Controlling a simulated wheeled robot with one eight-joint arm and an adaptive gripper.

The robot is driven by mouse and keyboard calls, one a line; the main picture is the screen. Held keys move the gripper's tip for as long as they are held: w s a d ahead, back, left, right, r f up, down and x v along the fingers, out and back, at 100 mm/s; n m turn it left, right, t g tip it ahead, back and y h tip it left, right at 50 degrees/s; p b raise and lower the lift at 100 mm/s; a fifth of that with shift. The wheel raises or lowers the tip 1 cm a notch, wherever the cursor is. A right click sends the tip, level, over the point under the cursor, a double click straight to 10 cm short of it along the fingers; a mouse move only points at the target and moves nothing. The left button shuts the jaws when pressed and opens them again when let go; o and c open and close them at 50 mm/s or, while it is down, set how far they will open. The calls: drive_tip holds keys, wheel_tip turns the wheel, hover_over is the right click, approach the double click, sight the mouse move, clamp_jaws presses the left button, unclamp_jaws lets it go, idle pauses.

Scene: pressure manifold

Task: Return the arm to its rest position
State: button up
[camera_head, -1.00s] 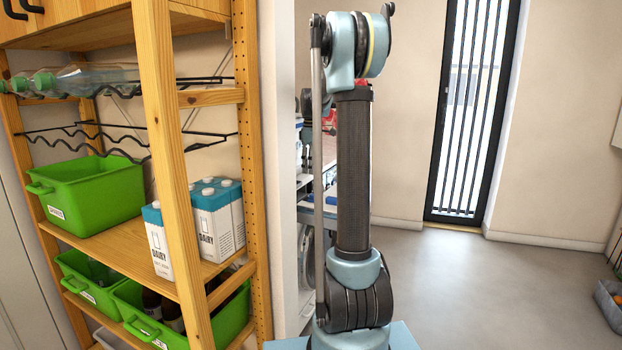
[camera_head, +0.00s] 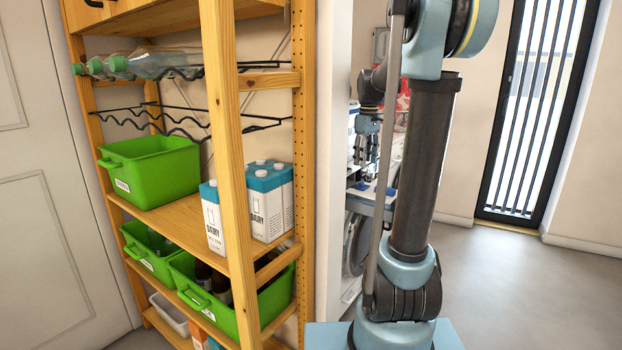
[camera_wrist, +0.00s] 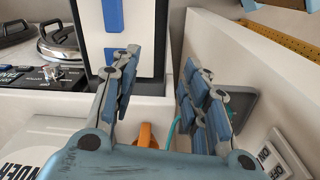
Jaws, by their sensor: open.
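My arm stands upright in front of the robot in the head view, its column at the centre right. My gripper (camera_head: 367,128) hangs behind the arm, beyond the shelf's side wall, with its fingers pointing down. In the wrist view my gripper (camera_wrist: 160,95) shows its two blue-grey fingers spread apart with nothing between them. A white and dark box with blue marks (camera_wrist: 125,35) stands beyond the left finger. An orange item (camera_wrist: 146,135) shows low between the fingers.
A wooden shelf (camera_head: 226,140) with green bins (camera_head: 152,172) and dairy cartons (camera_head: 268,205) stands at left. In the wrist view, a pressure cooker (camera_wrist: 60,42) lies at upper left and a white wall (camera_wrist: 265,95) runs close along the right. Open floor (camera_head: 520,290) lies at right.

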drive_tip(key=s+a+f+m+t, duration=0.1)
drive_tip(key=s+f+m, duration=0.15)
drive_tip(key=s, duration=0.65)
drive_tip(key=s+f+m, duration=0.2)
drive_tip(key=s+f, duration=0.1)
drive_tip(key=s, duration=0.6)
drive_tip(key=s+f+m, duration=0.4)
drive_tip(key=s+f, duration=0.9)
drive_tip(key=s, duration=0.1)
drive_tip(key=shift+s+a+t, duration=0.2)
drive_tip(key=shift+a+t, duration=0.05)
drive_tip(key=shift+t, duration=0.15)
drive_tip(key=shift+w+f, duration=0.2)
drive_tip(key=shift+w, duration=0.25)
